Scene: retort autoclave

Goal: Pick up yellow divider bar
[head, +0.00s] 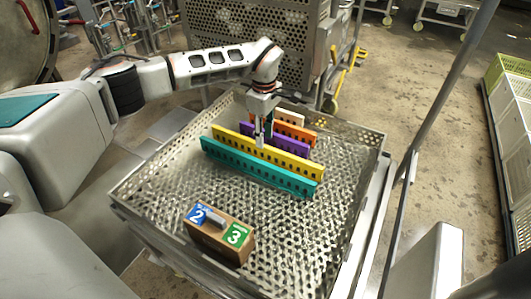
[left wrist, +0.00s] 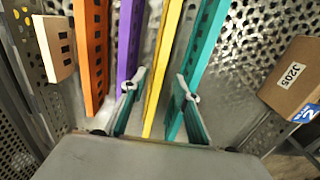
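The yellow divider bar (head: 292,162) stands on edge in the perforated metal tray (head: 330,222), between the teal bar (head: 262,172) and the purple bar (head: 290,144). My left gripper (head: 264,140) points down over the yellow bar, left of its middle. In the left wrist view the left gripper (left wrist: 162,90) is open, with one finger on each side of the yellow bar (left wrist: 163,60). A gap shows between the bar and each finger. How deep the fingertips reach beside the bar is hard to tell. My right gripper is not in view.
The purple (left wrist: 129,40) and teal (left wrist: 207,45) bars stand close outside the fingers. An orange bar (left wrist: 90,55) and a cream block (left wrist: 54,48) are farther off. A brown box (head: 218,240) with number labels sits in the tray's front part. The tray's right side is clear.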

